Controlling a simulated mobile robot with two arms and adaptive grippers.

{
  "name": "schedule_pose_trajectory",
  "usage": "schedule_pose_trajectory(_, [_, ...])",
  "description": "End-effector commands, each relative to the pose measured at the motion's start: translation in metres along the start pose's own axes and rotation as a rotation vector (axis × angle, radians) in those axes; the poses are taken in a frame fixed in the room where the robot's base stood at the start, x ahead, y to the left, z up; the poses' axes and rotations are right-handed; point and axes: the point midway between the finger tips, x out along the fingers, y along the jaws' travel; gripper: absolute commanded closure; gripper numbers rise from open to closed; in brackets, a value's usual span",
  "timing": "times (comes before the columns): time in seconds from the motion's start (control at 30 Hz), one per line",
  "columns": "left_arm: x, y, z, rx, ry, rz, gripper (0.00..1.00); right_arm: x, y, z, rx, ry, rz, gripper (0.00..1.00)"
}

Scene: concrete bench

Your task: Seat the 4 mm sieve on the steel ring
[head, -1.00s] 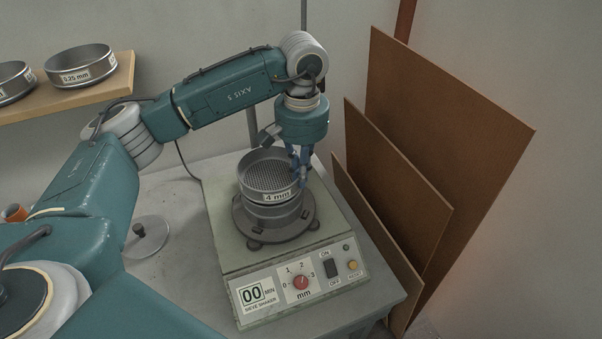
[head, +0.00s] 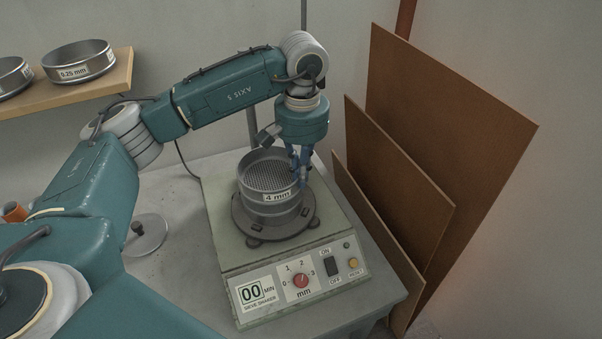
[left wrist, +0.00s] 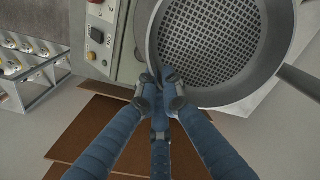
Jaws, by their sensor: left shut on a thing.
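The 4 mm sieve (head: 267,177), a round steel sieve with a mesh floor and a "4 mm" label, sits level on top of the steel ring (head: 272,216) on the shaker's round plate. I see no clear gap between them at the front. My left gripper (head: 301,174) is shut on the sieve's right wall. In the left wrist view its blue fingers (left wrist: 168,90) pinch the rim of the sieve (left wrist: 215,45), with the mesh in plain sight. The ring is hidden there. My right gripper is not in view.
The sieve shaker (head: 303,281) stands on the concrete bench (head: 180,275). A round metal lid (head: 148,236) lies to its left. A wooden shelf (head: 80,101) holds other sieves, one marked 0.25 mm (head: 79,61). Brown boards (head: 440,130) lean at the right.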

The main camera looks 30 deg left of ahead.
Motion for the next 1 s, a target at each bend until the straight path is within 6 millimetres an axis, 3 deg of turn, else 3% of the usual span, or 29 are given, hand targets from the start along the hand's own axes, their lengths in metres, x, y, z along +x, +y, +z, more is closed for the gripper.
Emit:
schedule_pose_trajectory(0.03, [-0.001,0.0,0.0,0.0,0.001,0.0,1.0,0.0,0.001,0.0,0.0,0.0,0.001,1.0])
schedule_pose_trajectory(0.1, [-0.001,0.0,0.0,0.0,0.001,0.0,0.8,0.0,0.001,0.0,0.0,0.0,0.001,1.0])
schedule_pose_trajectory(0.17, [-0.001,0.0,0.0,0.0,0.001,0.0,0.72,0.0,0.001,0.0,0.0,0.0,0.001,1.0])
schedule_pose_trajectory(0.43, [0.0,0.0,0.0,0.0,0.0,0.0,0.72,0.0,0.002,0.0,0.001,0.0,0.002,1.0])
schedule_pose_trajectory(0.57, [-0.01,0.0,-0.001,0.0,0.003,0.001,0.72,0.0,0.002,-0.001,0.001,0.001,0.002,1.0])
schedule_pose_trajectory(1.0, [-0.098,0.001,-0.001,0.0,0.005,0.002,0.72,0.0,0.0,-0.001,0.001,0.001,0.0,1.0])
